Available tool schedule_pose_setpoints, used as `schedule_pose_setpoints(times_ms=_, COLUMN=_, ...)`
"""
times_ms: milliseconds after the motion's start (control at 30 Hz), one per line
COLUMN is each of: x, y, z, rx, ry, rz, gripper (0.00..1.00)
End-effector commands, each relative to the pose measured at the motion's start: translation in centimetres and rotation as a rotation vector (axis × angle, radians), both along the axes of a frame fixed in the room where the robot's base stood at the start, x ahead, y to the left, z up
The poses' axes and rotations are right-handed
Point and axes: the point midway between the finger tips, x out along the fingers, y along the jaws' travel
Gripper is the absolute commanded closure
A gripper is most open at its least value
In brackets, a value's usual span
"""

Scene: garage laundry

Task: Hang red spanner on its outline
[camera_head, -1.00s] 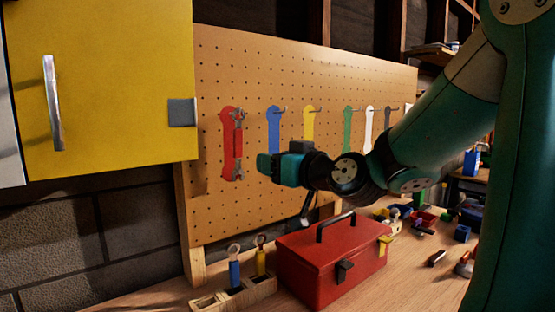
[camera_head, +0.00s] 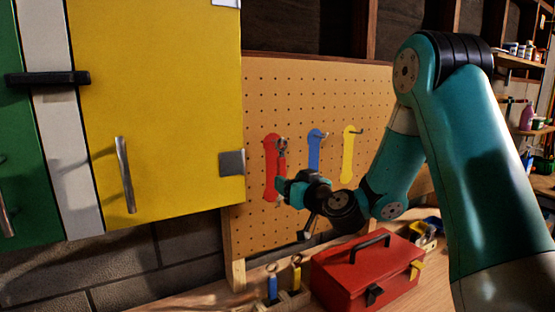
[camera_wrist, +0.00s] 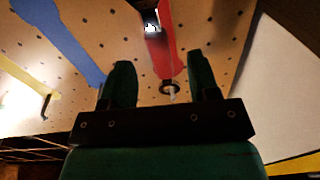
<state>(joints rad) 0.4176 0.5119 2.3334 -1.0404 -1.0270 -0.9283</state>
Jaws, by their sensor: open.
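The red spanner (camera_head: 282,158) hangs upright at the red outline (camera_head: 268,170) on the pegboard, its ring end up at the metal peg. In the wrist view the spanner's ring (camera_wrist: 170,88) shows around the peg, between my fingers in the picture. A red strip (camera_wrist: 166,45) runs up from it; I cannot tell spanner from outline there. My gripper (camera_head: 281,189) is open, in front of the spanner's lower end, which it hides. No finger is seen closed on the spanner.
A blue outline (camera_head: 315,150) and a yellow outline (camera_head: 350,152) with pegs are to the right. A yellow cabinet (camera_head: 160,100) stands close on the left. Below are a red toolbox (camera_head: 345,277) and a wooden holder (camera_head: 292,300) with blue and yellow handled tools.

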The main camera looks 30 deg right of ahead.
Motion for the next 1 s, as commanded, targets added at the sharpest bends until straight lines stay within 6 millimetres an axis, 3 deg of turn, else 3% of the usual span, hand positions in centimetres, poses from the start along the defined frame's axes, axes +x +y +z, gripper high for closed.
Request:
schedule_pose_setpoints(times_ms=33, x=1.0, y=0.2, z=0.7, rx=0.001, ry=0.003, rz=0.003, gripper=0.45)
schedule_pose_setpoints(times_ms=200, x=3.9, y=0.3, z=0.7, rx=0.0, ry=0.001, rz=0.002, gripper=0.45)
schedule_pose_setpoints(times_ms=400, x=6.1, y=0.3, z=0.4, rx=-0.001, ry=0.001, rz=0.002, gripper=0.45)
schedule_pose_setpoints(times_ms=833, x=6.9, y=0.3, z=0.0, rx=-0.001, ry=-0.001, rz=0.0, gripper=0.45)
schedule_pose_setpoints(times_ms=867, x=6.9, y=0.3, z=0.0, rx=-0.001, ry=-0.001, rz=0.0, gripper=0.47)
schedule_pose_setpoints(times_ms=1000, x=6.9, y=0.3, z=0.0, rx=0.0, ry=0.0, rz=0.0, gripper=0.79)
